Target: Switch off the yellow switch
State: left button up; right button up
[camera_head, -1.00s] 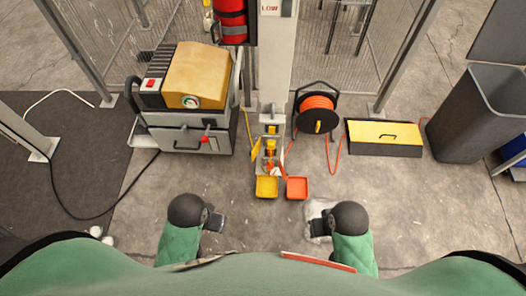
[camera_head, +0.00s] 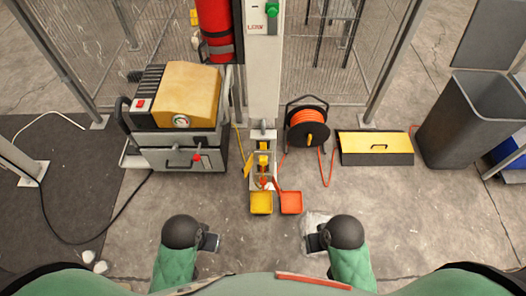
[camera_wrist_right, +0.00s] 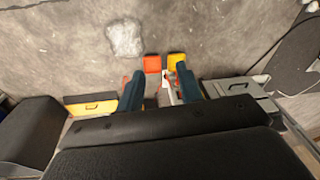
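A yellow square pedal-like pad (camera_head: 261,203) and an orange one (camera_head: 291,203) lie side by side on the floor at the foot of a white post (camera_head: 264,80). A yellow part (camera_head: 263,150) stands upright low on the post, just above the pads. I cannot tell which yellow part is the switch, nor its state. My left gripper (camera_head: 212,242) and right gripper (camera_head: 314,242) hang below the pads in the head view, apart from them. In the right wrist view my right gripper (camera_wrist_right: 160,84) has its two blue fingers spread, with nothing gripped. The left fingers are too small to read.
A yellow-topped machine (camera_head: 185,95) stands left of the post. An orange cable reel (camera_head: 306,127), a yellow-black box (camera_head: 377,147) and a grey bin (camera_head: 465,120) stand right. A green knob (camera_head: 271,10) sits high on the post. A black cable crosses the left floor.

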jog(key=shift+w+d+r, duration=0.1)
jog(key=shift+w+r, duration=0.1)
jog(key=shift+w, duration=0.2)
